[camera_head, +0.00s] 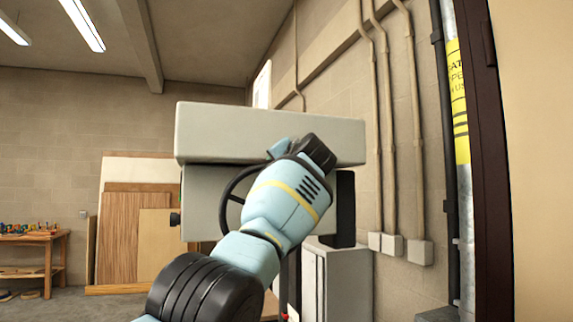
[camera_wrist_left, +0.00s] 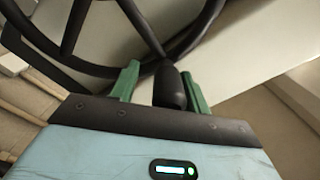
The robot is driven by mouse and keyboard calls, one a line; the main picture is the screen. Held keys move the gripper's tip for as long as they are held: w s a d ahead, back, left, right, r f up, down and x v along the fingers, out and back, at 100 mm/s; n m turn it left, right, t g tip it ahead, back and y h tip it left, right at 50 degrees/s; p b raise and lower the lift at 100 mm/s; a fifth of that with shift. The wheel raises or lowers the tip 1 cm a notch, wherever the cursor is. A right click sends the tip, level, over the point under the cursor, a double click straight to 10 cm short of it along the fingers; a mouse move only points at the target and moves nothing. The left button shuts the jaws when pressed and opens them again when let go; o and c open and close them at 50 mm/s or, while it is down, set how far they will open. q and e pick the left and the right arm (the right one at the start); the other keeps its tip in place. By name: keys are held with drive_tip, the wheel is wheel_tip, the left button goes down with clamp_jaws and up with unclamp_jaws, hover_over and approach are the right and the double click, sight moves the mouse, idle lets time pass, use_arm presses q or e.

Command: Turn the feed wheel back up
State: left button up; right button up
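The feed wheel is a black spoked handwheel. Part of its rim (camera_head: 224,200) shows in the head view against the grey machine (camera_head: 270,132), with the rest hidden behind my left arm. In the left wrist view its rim and spokes (camera_wrist_left: 72,28) fill the upper left. A black handle knob (camera_wrist_left: 170,90) on the rim sits between the green fingers of my left gripper (camera_wrist_left: 160,70). The fingers are apart, with a gap on the knob's left side; the right finger is close to it, and I cannot tell whether they touch. My right gripper is not in view.
A grey cabinet (camera_head: 345,280) stands below the machine at right. Wooden panels (camera_head: 135,225) lean on the back wall, and a workbench (camera_head: 35,240) stands far left. Conduits (camera_head: 418,130) run down the right wall, near a dark post (camera_head: 485,170).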

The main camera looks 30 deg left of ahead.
use_arm(q)
drive_tip(key=shift+p+v, duration=0.3)
drive_tip(key=shift+v, duration=0.9)
drive_tip(key=v, duration=0.5)
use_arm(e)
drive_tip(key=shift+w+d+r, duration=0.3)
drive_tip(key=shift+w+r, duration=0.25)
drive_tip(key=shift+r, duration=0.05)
